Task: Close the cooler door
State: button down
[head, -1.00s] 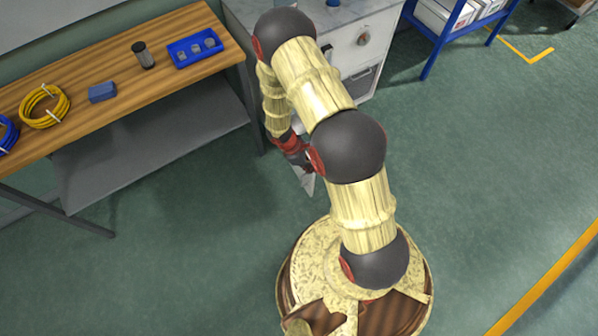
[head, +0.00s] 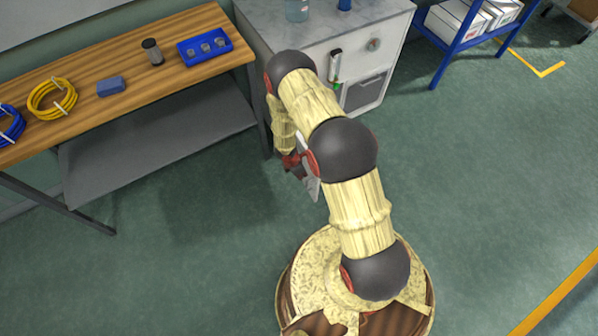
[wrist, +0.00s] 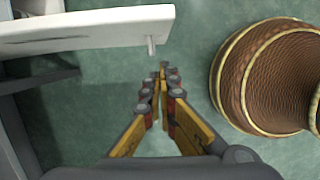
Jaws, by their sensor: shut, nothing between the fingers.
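The cooler appears to be the grey-white cabinet (head: 347,50) at the top middle of the head view. My arm covers part of its front. In the wrist view a white panel (wrist: 85,30), which looks like its door, stands out at the upper left. A short pin-like handle (wrist: 151,46) is near the panel's right end. My gripper (wrist: 163,68) is shut and empty, its tips just below and right of the handle; I cannot tell if they touch. In the head view the fingers are mostly hidden behind my arm.
A wooden bench (head: 90,80) on the left holds a blue tray (head: 204,46), a dark cylinder (head: 152,52), a blue block (head: 110,86) and cable coils. A blue rack (head: 465,35) with white boxes stands upper right. Green floor is clear at right.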

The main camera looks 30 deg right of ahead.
jog(key=shift+d+f, duration=0.15)
jog(key=shift+d, duration=0.9)
jog(key=shift+d+f, duration=0.1)
jog(key=shift+d, duration=0.95)
